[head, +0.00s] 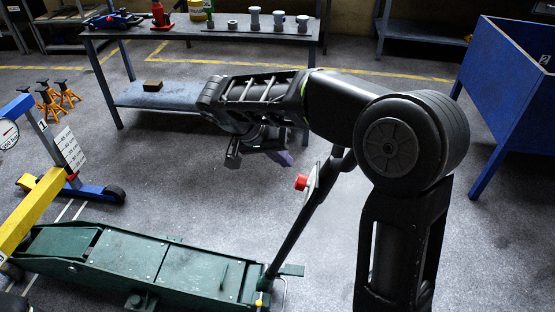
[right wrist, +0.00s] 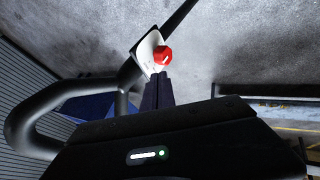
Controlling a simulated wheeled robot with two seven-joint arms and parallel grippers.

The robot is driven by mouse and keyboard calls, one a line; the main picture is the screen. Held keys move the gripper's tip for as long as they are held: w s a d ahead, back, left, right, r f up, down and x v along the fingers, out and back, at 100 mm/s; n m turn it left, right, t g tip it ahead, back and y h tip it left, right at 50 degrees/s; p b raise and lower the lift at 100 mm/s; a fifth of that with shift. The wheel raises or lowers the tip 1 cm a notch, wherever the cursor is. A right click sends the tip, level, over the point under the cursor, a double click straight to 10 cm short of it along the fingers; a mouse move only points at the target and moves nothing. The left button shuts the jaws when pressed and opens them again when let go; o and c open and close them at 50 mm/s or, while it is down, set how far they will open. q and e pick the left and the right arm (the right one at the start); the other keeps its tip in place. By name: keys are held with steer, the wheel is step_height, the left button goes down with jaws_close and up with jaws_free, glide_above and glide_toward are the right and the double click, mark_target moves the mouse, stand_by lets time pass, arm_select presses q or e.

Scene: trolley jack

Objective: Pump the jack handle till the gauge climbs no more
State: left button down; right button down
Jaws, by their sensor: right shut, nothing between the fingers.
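The green trolley jack (head: 150,262) stands low on the floor at the bottom left of the head view. Its black handle (head: 297,237) slants up to the right, its top partly hidden behind my right arm. A red knob (head: 300,182) on a pale plate sits on the handle; it also shows in the right wrist view (right wrist: 165,55). My right gripper (head: 287,159) is shut and empty, its fingertips close to the knob, apart from it in the head view. A round white gauge (head: 7,134) is cut by the left edge; its reading is too small to tell. My left gripper is out of view.
A grey workbench (head: 215,31) with a red bottle jack and several grey cups stands behind. A blue bin (head: 512,85) stands at right. A yellow beam (head: 33,208) reaches over the jack's left end. Orange axle stands (head: 50,105) are at left. Floor right of the jack is clear.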

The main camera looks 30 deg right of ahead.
mark_target(314, 178)
steer(key=d+f, duration=0.1)
steer(key=s+d+f+p, duration=0.1)
steer(key=d+f, duration=0.2)
steer(key=shift+s+d+f+p, duration=0.2)
steer(key=shift+s+d+p, duration=0.1)
steer(key=shift+d, duration=0.1)
steer(key=shift+s+d+f, duration=0.1)
steer(key=shift+s+d, duration=0.15)
steer(key=shift+d+f, duration=0.1)
steer(key=shift+d, duration=0.05)
steer(key=shift+s, duration=0.1)
